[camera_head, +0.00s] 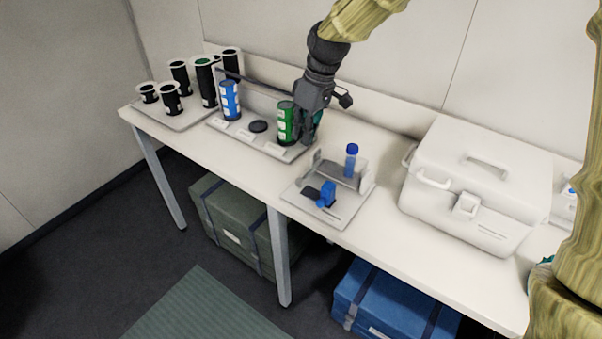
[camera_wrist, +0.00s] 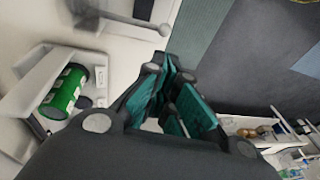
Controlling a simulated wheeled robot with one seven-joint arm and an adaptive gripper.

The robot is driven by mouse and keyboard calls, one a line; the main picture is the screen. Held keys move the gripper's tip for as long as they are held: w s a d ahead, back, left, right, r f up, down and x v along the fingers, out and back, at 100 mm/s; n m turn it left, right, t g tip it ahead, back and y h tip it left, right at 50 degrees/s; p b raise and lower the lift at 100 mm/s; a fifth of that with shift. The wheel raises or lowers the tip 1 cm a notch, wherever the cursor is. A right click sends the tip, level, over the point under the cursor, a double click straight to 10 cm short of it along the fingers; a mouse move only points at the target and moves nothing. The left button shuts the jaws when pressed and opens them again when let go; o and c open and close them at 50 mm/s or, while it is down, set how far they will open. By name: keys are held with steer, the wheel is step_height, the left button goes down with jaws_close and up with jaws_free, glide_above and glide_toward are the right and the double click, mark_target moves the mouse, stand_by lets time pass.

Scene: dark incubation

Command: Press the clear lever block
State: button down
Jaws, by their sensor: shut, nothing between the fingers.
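My gripper (camera_head: 308,130) is shut and empty, pointing down just right of the green canister (camera_head: 285,122) at the right end of the long white rack (camera_head: 213,122). Its teal finger pads (camera_wrist: 172,95) show in the wrist view, and the green canister (camera_wrist: 65,92) is to their left there. Small pale blocks (camera_head: 246,135) line the rack's front edge. I cannot tell which of them, if any, is the clear lever block. A small tray (camera_head: 345,215) to the right holds a blue block with a dark lever-like part (camera_head: 326,195) and a blue-capped vial (camera_head: 351,160).
A blue canister (camera_head: 230,100) and a dark disc (camera_head: 259,126) are on the rack. Several black canisters (camera_head: 180,77) stand on a tray at the far left. A large white case (camera_head: 475,185) stands at right. The table's front edge beside the small tray is clear.

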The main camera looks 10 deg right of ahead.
steer(key=shift+s+a+r+t+y+b, duration=0.15)
steer(key=shift+r+t+b, duration=0.3)
steer(key=shift+b, duration=0.7)
steer(key=shift+s+d+r+t+y+b, duration=0.1)
steer(key=shift+s+r+t+b, duration=0.3)
steer(key=shift+b, duration=0.7)
steer(key=shift+s+a+r+t+y+b, duration=0.15)
steer(key=shift+r+t+b, duration=0.35)
steer(key=shift+b, duration=0.65)
steer(key=shift+w+d+r, duration=0.1)
step_height(320, 180, down, 13)
steer(key=a+p, duration=0.2)
steer(key=p, duration=0.1)
steer(key=shift+w, duration=0.35)
